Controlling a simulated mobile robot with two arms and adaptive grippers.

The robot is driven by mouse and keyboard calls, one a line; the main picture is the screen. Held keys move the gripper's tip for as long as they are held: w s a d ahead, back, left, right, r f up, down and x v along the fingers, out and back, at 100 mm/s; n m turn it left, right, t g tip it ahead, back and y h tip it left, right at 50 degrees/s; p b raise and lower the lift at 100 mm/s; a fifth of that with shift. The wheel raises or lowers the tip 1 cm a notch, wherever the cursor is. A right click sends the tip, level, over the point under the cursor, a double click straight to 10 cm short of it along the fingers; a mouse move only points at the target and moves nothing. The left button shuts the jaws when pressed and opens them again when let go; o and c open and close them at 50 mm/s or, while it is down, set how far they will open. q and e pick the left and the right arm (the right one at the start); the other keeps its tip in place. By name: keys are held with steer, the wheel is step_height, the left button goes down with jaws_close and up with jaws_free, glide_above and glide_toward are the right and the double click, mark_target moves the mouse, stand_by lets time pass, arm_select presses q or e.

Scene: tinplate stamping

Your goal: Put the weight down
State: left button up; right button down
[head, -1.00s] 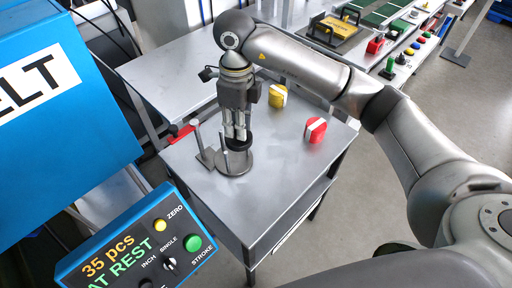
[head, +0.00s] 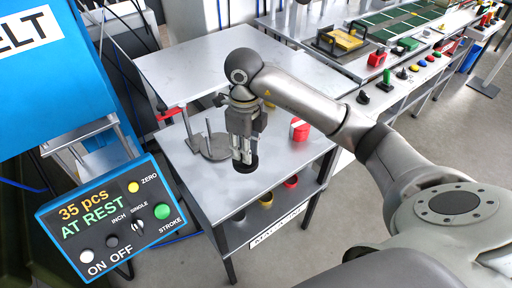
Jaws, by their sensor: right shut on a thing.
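My right gripper (head: 244,156) points down over the grey metal table (head: 205,190), its fingers shut on a black round weight (head: 246,167). The weight is low over the tabletop; I cannot tell whether it touches it. It is to the right of and nearer than a round grey plate with upright posts (head: 212,150), and apart from it. My left gripper is not in view.
A shelf below holds several coloured weights (head: 266,200). A blue control box (head: 108,215) reads "35 pcs AT REST". Tabletop front is clear.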

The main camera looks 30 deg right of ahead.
steer(key=w+d+f, duration=0.1)
steer(key=d+f, duration=0.1)
steer(key=w+d+f+p, duration=0.1)
steer(key=w+d+f, duration=0.1)
steer(key=d+f, duration=0.1)
steer(key=w+d+f+p, duration=0.1)
steer(key=w+d+f, duration=0.1)
steer(key=d+f, duration=0.1)
steer(key=shift+d, duration=0.15)
step_height(320, 180, down, 2)
steer(key=shift+f+p, duration=0.1)
steer(key=shift+p, duration=0.8)
steer(key=shift+f, duration=0.3)
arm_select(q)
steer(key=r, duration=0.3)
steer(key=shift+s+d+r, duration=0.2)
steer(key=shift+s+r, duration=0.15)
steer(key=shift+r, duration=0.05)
arm_select(e)
steer(key=shift+w+f, duration=0.1)
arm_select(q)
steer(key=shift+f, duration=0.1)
arm_select(e)
steer(key=shift+f, duration=0.1)
